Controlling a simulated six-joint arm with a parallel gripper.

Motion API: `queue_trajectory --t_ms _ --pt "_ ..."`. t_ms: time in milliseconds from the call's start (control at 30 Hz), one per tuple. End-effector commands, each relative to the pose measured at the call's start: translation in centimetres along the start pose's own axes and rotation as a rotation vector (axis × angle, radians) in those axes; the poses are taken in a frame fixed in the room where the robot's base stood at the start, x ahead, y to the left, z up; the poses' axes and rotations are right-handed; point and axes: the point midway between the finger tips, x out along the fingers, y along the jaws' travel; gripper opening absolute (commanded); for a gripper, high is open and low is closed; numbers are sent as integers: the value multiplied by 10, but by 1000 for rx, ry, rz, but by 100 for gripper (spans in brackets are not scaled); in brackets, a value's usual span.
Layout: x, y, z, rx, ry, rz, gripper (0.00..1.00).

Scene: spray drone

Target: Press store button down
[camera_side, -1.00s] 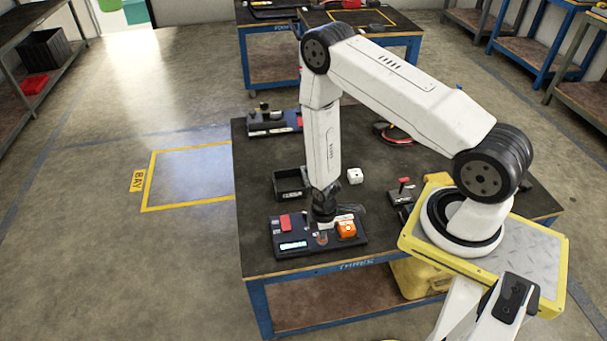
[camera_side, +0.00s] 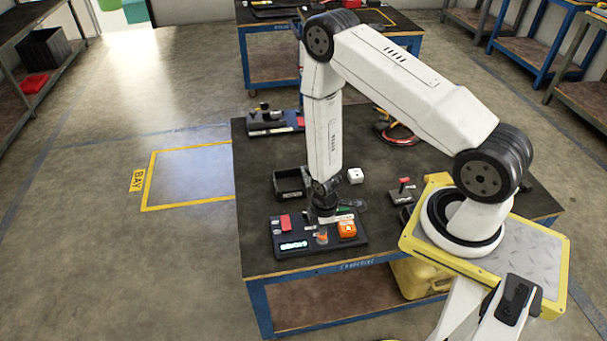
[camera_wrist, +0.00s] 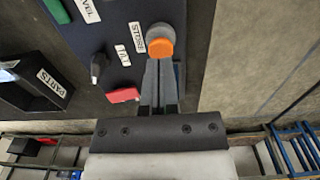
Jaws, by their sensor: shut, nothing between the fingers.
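A small round orange button (camera_side: 321,238) sits between the display and the block. My gripper (camera_side: 323,222) is shut and empty, pointing down over the panel. Its fingertips (camera_wrist: 160,64) appear close to the round button; contact cannot be told.
A small joystick box (camera_side: 402,190) lies farther right. Another panel (camera_side: 272,122) stands at the table's back left. The floor at left is clear.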

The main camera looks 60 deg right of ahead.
Motion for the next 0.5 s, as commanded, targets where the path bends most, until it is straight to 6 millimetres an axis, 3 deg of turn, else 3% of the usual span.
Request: queue_trajectory --t_ms 500 --pt "-58 0 0 0 0 0 0"
